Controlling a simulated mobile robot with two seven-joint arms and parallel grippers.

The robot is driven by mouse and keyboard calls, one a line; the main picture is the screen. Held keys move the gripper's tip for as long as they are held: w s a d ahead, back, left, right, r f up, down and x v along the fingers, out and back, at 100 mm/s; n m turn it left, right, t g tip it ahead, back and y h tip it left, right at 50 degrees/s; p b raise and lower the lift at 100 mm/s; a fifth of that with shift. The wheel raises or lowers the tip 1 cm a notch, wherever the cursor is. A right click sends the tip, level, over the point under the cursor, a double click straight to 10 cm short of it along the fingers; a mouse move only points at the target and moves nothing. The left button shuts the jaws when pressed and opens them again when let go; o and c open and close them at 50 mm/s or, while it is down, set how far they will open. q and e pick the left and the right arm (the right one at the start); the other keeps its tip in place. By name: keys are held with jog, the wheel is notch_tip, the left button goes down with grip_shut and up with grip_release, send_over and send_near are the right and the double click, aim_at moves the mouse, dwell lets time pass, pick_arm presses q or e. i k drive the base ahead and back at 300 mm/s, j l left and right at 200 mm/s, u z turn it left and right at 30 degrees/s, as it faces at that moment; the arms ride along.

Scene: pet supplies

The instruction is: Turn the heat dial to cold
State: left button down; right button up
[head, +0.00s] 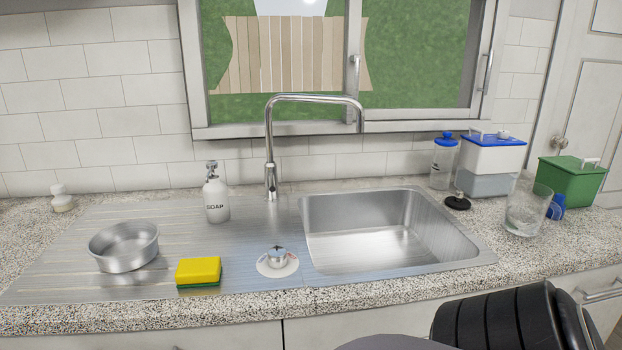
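The heat dial (277,261) is a small silver knob on a round pale plate. It sits on the steel drainboard, between the yellow sponge and the sink basin, near the counter's front edge. A small dark mark shows at the top of the knob. The markings on the plate are too small to read, so I cannot tell which setting the knob points to. Neither of my grippers is in view, and nothing touches the dial.
A yellow and green sponge (199,272) lies left of the dial, with a metal bowl (124,247) farther left. A soap bottle (216,198) and tall faucet (270,160) stand behind. The sink basin (390,246) is empty. A glass (527,209) and containers stand at right.

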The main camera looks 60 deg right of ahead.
aim_at(277, 255)
jog(key=z, duration=1.65)
